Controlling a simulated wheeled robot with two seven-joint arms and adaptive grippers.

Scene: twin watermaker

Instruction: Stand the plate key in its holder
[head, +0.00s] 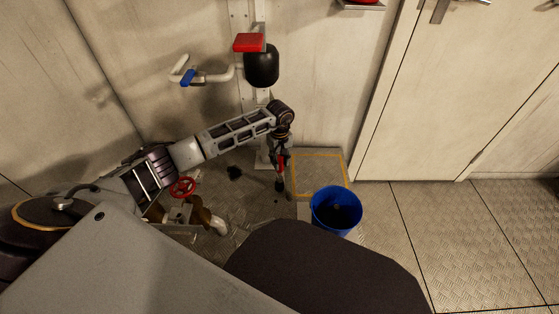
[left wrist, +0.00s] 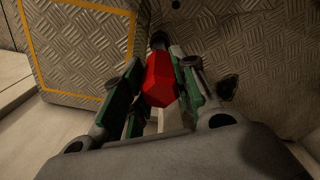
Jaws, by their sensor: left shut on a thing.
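My left gripper (head: 281,162) points down beside the post, above the chequered metal floor. It is shut on a red hexagonal piece, which I take to be the plate key's grip (left wrist: 160,80). The red piece lies between the two green-lined fingers in the left wrist view (left wrist: 155,95). A dark end shows beyond the red piece, and a dark tip hangs below the gripper in the head view. I cannot tell whether that tip touches anything. I cannot pick out the key's holder for sure. My right gripper is out of view.
A blue bucket (head: 336,209) stands right of the gripper. A yellow-outlined chequered plate (head: 318,170) lies behind it. A red handwheel (head: 183,187) and pipework are at left, under my arm. A black vessel (head: 262,65) hangs on the post. Floor at right is clear.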

